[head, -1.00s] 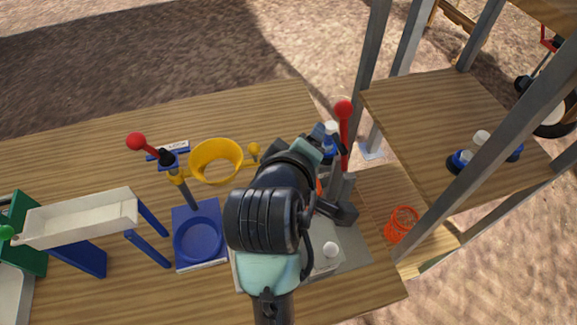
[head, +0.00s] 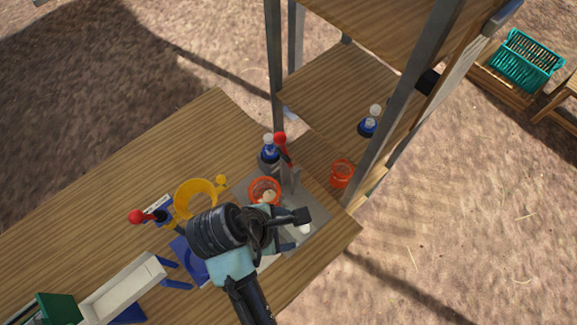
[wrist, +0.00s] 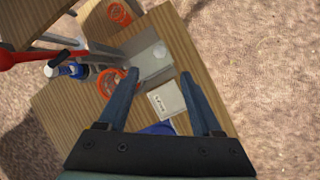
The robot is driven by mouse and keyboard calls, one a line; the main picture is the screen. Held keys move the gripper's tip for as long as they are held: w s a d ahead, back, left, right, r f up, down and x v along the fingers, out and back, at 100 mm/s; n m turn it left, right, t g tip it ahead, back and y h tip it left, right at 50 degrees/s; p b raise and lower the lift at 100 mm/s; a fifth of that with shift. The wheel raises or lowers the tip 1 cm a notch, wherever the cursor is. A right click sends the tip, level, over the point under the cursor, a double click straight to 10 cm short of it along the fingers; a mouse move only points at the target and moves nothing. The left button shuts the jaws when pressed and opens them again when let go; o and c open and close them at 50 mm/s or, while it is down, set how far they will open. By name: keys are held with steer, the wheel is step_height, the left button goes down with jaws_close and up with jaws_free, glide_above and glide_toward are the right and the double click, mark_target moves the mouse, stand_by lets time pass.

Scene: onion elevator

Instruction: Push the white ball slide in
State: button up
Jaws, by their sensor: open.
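The white ball (head: 304,229) sits on a grey metal plate (head: 318,215) near the table's right corner. A pale box with dark lettering (wrist: 168,103) lies nearer, seen between the fingers. My gripper (wrist: 162,76) is open and empty, with the fingers pointing toward the plate. It looks apart from the ball. My arm and hand hide part of the plate and the pale box in the head view.
An orange ring (head: 253,198) and a red-knobbed lever (head: 281,140) stand beside the plate, with a blue-and-white bottle (head: 269,152) behind. A yellow funnel (head: 194,200) is left. A metal post (head: 273,60) and wooden shelf (head: 335,85) rise behind. An orange basket (head: 342,174) sits right.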

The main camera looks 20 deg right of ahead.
mark_target(303, 228)
steer(key=p+x, duration=0.1)
steer(key=x, duration=1.1)
steer(key=shift+f, duration=0.3)
jaws_close()
steer(key=shift+w+a+r+b, duration=0.1)
steer(key=shift+w+a+b, duration=0.2)
steer(key=shift+w, duration=0.85)
steer(key=shift+w+a+b, duration=0.1)
steer(key=shift+w+a, duration=0.35)
steer(key=shift+w, duration=0.75)
steer(key=shift+c, duration=0.8)
jaws_free()
steer(key=o, duration=0.3)
steer(key=shift+o, duration=0.2)
